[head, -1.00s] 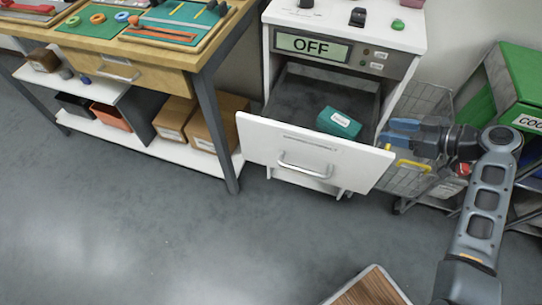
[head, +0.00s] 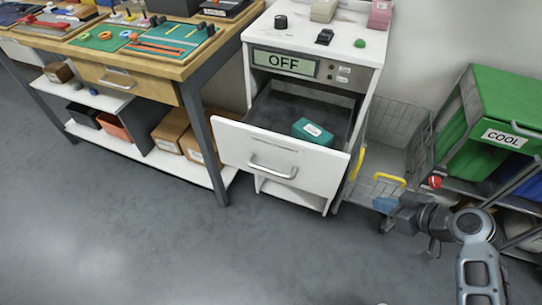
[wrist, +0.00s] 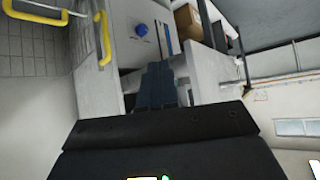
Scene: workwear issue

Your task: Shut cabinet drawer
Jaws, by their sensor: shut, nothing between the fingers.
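The white cabinet (head: 362,62) has a display reading OFF. Its drawer (head: 285,163) is pulled well out, with a silver bar handle (head: 273,170) on the white front. A teal box (head: 312,131) with a white label lies inside the drawer. My gripper (head: 384,205) is to the right of the drawer front and nearer to me, apart from it in the head view. Its blue fingers are shut and empty; they also show in the wrist view (wrist: 158,85), pointing toward pale panels that I cannot identify surely.
A wire cart (head: 398,140) with yellow handles stands right of the cabinet, close to my gripper. A rack with a green bin (head: 495,105) marked COOL is farther right. A wooden workbench (head: 165,68) stands left. The floor in front is clear.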

